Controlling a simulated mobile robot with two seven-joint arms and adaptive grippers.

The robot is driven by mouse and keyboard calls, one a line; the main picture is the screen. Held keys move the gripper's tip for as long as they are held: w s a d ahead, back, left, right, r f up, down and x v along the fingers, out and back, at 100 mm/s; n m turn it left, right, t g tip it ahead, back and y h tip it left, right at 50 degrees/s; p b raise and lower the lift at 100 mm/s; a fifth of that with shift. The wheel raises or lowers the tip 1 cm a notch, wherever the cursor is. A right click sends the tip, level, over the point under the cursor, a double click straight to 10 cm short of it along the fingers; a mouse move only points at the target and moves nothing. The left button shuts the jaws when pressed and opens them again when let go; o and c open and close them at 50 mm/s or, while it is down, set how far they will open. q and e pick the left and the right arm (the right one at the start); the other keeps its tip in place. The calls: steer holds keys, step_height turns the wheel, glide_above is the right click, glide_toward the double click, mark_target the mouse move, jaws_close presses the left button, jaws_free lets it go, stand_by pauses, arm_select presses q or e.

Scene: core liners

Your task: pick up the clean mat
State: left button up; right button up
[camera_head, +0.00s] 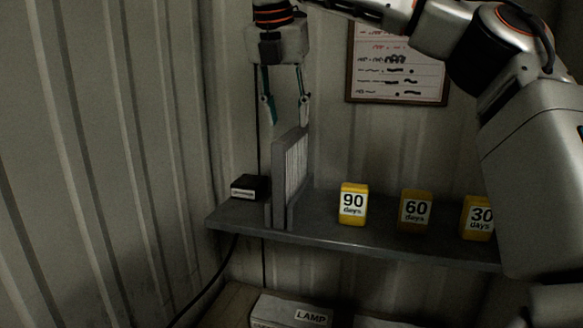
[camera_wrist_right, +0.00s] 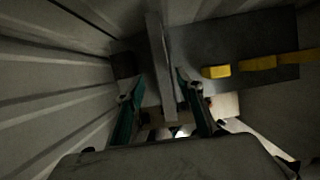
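The mat appears to be the upright pale grey pleated panel (camera_head: 297,166) in a grey frame. It stands on edge near the left end of the shelf in the head view, beside or within a dark grey upright plate (camera_head: 278,185); I cannot tell which. My right gripper (camera_head: 287,110) points down above the panel's top edge, fingers apart and empty. In the right wrist view, the fingers (camera_wrist_right: 158,86) are open on either side of a thin upright grey edge (camera_wrist_right: 158,45). No contact is clear. My left gripper is not in view.
A notice board (camera_head: 397,70) hangs behind. A LAMP box (camera_head: 290,312) sits below.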

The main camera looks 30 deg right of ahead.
mark_target(291, 133)
steer(key=shift+s+f, duration=0.1)
steer(key=shift+f, duration=0.45)
steer(key=x, duration=0.6)
steer(key=shift+d+f, duration=0.1)
steer(key=shift+d, duration=0.15)
steer(key=shift+f, duration=0.25)
jaws_close()
